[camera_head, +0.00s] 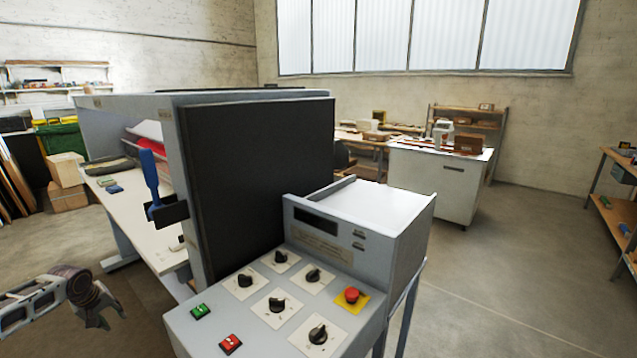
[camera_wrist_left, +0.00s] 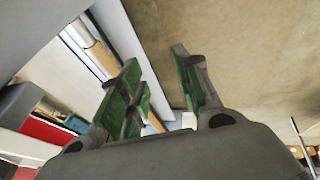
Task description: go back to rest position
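The roll laminator (camera_head: 258,185) stands in the middle of the head view, with a dark side panel and a grey control box in front. Its panel has several black knobs (camera_head: 277,304), a red emergency stop (camera_head: 351,295) on a yellow plate, and a green and a red switch. A blue lever (camera_head: 150,178) stands upright at its left side. My left gripper (camera_head: 106,318) is at the lower left, apart from the machine. In the left wrist view its two fingers (camera_wrist_left: 160,90) are spread with nothing between them. My right gripper is in neither view.
A white worktable (camera_head: 140,225) extends behind the laminator on the left, with small items on it. A white cabinet (camera_head: 437,185) and benches stand at the back. A wooden shelf (camera_head: 617,215) is at the right edge. The floor (camera_head: 510,270) at right is clear.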

